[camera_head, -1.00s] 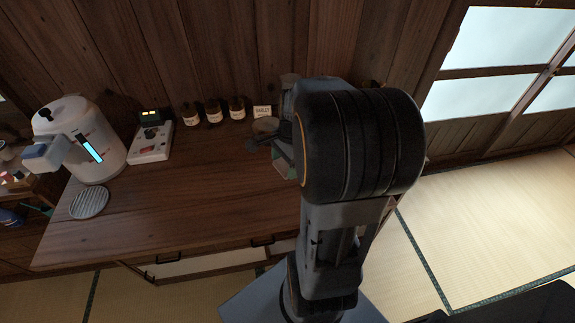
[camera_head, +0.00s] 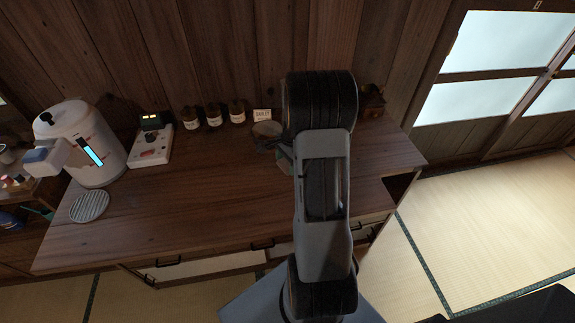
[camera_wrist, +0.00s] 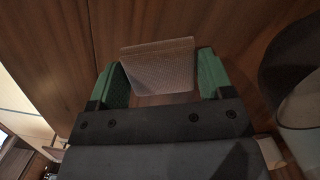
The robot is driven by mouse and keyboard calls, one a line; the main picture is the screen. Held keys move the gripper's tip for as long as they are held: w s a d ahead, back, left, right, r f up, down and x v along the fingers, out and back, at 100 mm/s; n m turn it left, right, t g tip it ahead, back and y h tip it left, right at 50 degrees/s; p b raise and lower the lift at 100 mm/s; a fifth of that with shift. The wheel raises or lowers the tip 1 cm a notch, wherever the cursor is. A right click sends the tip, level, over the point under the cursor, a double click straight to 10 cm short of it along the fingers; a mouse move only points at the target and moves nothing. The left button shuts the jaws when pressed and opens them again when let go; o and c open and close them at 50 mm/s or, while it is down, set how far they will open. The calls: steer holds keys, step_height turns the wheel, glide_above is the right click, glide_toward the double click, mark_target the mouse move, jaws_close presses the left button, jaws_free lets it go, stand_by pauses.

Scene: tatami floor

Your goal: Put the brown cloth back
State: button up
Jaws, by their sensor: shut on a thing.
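The brown cloth (camera_wrist: 158,66) shows in the wrist view as a folded, flat, grey-brown piece between the green fingers of my gripper (camera_wrist: 160,80). My gripper is shut on it, and the wooden desk surface shows beyond. How far the cloth is above the desk I cannot tell. In the head view my arm hides the cloth and most of my gripper; only a bit of green shows left of the arm, over the back middle of the desk (camera_head: 190,205).
A white tank (camera_head: 92,150), a round grey coaster (camera_head: 89,205), a white device (camera_head: 151,146), several brown bottles (camera_head: 214,115), a small label card (camera_head: 262,115) and a round vessel (camera_head: 267,129) line the desk. A dark object (camera_head: 373,98) stands back right. The desk's front middle is clear.

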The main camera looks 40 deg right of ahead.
steer(key=shift+f, duration=0.75)
steer(key=shift+f, duration=0.2)
steer(key=o, duration=0.9)
